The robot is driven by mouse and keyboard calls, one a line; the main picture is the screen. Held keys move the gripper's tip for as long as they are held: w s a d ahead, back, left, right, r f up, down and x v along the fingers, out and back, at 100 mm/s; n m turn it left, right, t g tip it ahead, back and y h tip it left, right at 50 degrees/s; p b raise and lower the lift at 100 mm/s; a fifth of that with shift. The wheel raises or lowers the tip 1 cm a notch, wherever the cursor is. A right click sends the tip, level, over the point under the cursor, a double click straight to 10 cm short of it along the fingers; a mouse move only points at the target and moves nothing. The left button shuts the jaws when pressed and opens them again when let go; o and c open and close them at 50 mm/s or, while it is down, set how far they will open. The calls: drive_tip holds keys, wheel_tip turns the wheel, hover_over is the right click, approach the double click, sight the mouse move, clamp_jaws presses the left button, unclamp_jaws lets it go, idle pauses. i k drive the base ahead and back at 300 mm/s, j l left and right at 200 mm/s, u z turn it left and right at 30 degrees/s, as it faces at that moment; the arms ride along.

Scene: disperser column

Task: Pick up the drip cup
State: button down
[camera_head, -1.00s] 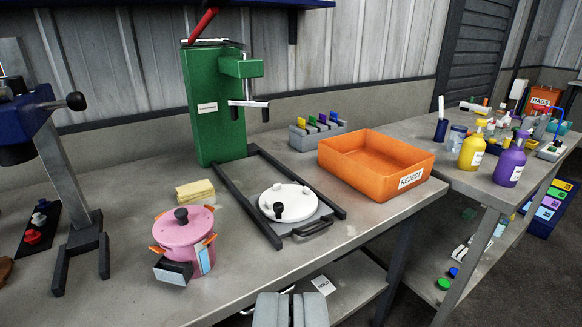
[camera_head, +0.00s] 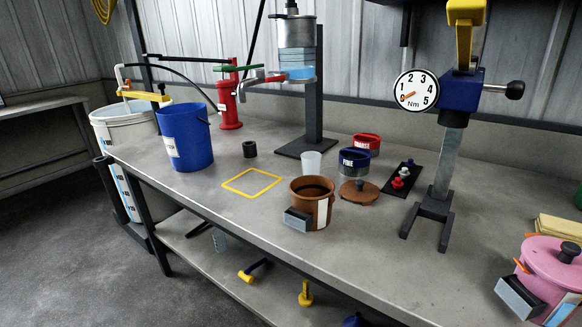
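A small translucent white cup (camera_head: 311,162) stands upright on the bench, just behind a brown pot (camera_head: 312,203); it looks like the drip cup, though no label shows on it. Its lower part is partly hidden by the pot's rim. Behind it is a dark stand (camera_head: 312,110) holding a metal cylinder (camera_head: 296,32) with a light blue piece (camera_head: 299,73) below it.
A blue bucket (camera_head: 184,138) and a yellow outline (camera_head: 251,182) lie left of the cup. Blue (camera_head: 354,161) and red (camera_head: 366,144) labelled containers, a brown lid (camera_head: 359,191) and a gauge stand (camera_head: 440,170) are right. A pink pot (camera_head: 550,268) sits at the right edge.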

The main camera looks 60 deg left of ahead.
sight(311, 161)
drive_tip(key=u, duration=1.6)
drive_tip(key=i+j+z, duration=0.1)
drive_tip(key=i, duration=0.45)
